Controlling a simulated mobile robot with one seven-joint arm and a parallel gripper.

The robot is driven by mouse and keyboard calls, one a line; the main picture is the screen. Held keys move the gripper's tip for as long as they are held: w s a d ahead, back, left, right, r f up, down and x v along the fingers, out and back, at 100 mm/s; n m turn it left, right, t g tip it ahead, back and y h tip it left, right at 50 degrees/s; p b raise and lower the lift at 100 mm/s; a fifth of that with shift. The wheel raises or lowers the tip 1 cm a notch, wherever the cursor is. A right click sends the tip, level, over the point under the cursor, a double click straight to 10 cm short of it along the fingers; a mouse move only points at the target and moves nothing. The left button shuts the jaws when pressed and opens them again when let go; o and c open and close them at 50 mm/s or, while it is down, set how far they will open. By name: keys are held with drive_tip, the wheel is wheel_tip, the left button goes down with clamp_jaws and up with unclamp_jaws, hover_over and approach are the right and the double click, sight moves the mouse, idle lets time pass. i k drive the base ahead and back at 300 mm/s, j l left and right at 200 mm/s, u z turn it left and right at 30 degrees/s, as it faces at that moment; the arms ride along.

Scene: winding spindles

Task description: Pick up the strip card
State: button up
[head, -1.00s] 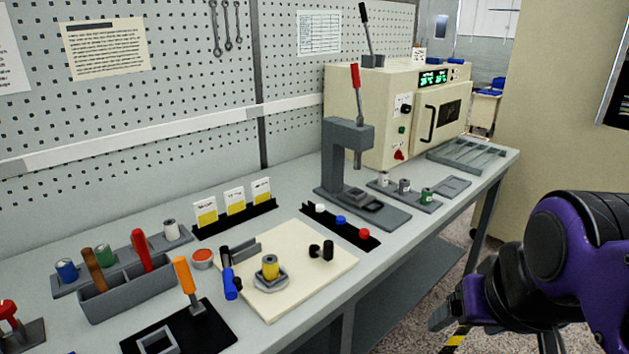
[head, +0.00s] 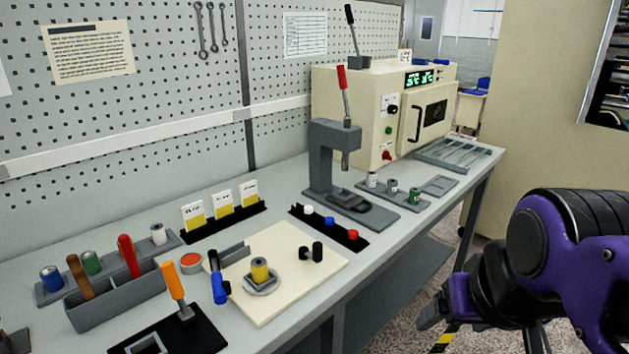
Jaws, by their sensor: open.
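Three white-and-yellow cards stand upright in a black holder (head: 232,227) at the back of the bench: a left card (head: 194,218), a middle card (head: 223,205) and a right card (head: 249,194). Their print is too small to tell which is the strip card. My gripper (head: 436,326) is at the lower right, in front of the bench edge and well apart from the cards. It is open, with nothing seen in it. Its fingertips are partly hidden by my arm and the frame edge.
A grey tool bin (head: 112,296) stands left. A lever press (head: 330,170) and a cream oven (head: 385,110) stand right. Low coloured buttons sit on a black strip (head: 315,233).

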sight(223, 206)
drive_tip(key=u, duration=0.7)
drive_tip(key=i+l+u, duration=0.1)
drive_tip(key=u, duration=0.4)
drive_tip(key=l+u, duration=0.15)
drive_tip(key=u, duration=0.3)
drive_tip(key=i, duration=0.05)
